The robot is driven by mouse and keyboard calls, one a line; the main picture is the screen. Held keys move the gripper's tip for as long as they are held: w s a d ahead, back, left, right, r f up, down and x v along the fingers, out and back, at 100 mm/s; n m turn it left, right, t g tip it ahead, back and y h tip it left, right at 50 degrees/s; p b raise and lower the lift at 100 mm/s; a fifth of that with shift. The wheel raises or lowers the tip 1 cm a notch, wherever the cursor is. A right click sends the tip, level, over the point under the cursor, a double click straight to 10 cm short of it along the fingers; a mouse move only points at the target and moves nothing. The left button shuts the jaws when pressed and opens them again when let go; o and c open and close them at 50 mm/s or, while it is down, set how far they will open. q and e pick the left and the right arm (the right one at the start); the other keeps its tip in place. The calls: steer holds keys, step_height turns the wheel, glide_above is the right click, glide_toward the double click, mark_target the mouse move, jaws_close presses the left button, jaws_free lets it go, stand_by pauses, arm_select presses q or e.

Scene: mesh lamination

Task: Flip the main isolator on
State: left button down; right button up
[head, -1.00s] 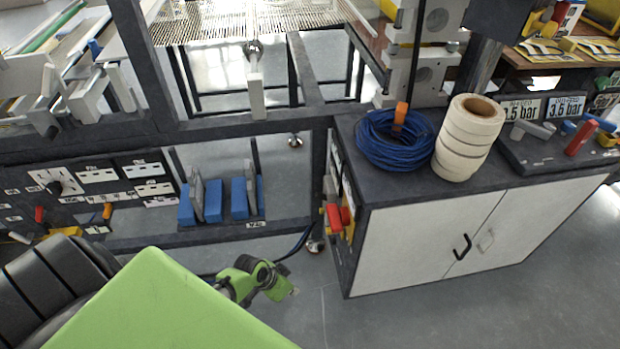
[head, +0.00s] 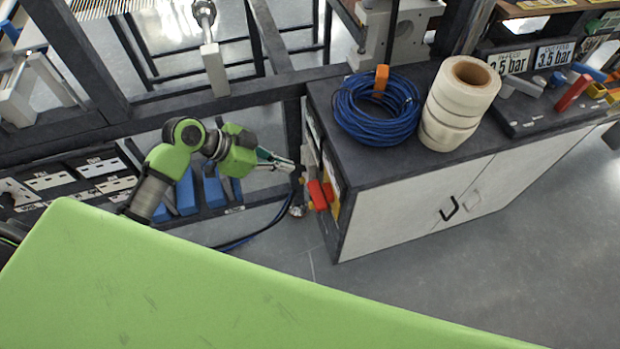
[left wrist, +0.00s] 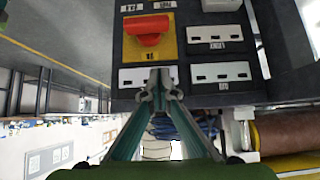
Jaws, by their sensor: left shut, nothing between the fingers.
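The main isolator is a red handle (head: 318,195) on a yellow plate (head: 334,209), on the left end face of the dark-framed cabinet. In the left wrist view the red handle (left wrist: 147,28) and yellow plate (left wrist: 166,50) show near the top, on a dark panel. My left gripper (head: 291,165) is beside this end face, a little behind and above the handle in the head view. Its fingertips (left wrist: 160,82) are together and empty, below the yellow plate in the wrist picture and seemingly apart from the handle. My right gripper is not in view.
White label plates (left wrist: 220,72) sit beside the isolator on the panel. A blue hose coil (head: 376,108) and white tape rolls (head: 458,103) stand on the cabinet top (head: 420,170). A dark frame rail (head: 200,105) runs behind my left arm. The floor in front is clear.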

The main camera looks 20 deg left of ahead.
arm_select(q)
glide_above(311, 187)
step_height(311, 187, down, 7)
steer(key=shift+d+p, duration=0.15)
steer(key=shift+p, duration=0.3)
step_height(311, 187, down, 3)
steer(key=shift+r, duration=0.15)
steer(key=shift+f, duration=0.7)
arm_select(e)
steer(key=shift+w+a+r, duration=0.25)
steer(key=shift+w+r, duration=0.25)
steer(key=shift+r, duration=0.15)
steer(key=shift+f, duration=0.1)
arm_select(q)
steer(key=shift+w+a+f+b, duration=0.15)
steer(key=shift+a+b, duration=0.05)
steer(key=shift+b, duration=0.1)
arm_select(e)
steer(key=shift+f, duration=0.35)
arm_select(q)
steer(key=shift+w+f+n+g+h+b, duration=0.1)
steer(key=shift+n+g+h+b, duration=0.2)
steer(key=shift+g+b, duration=0.2)
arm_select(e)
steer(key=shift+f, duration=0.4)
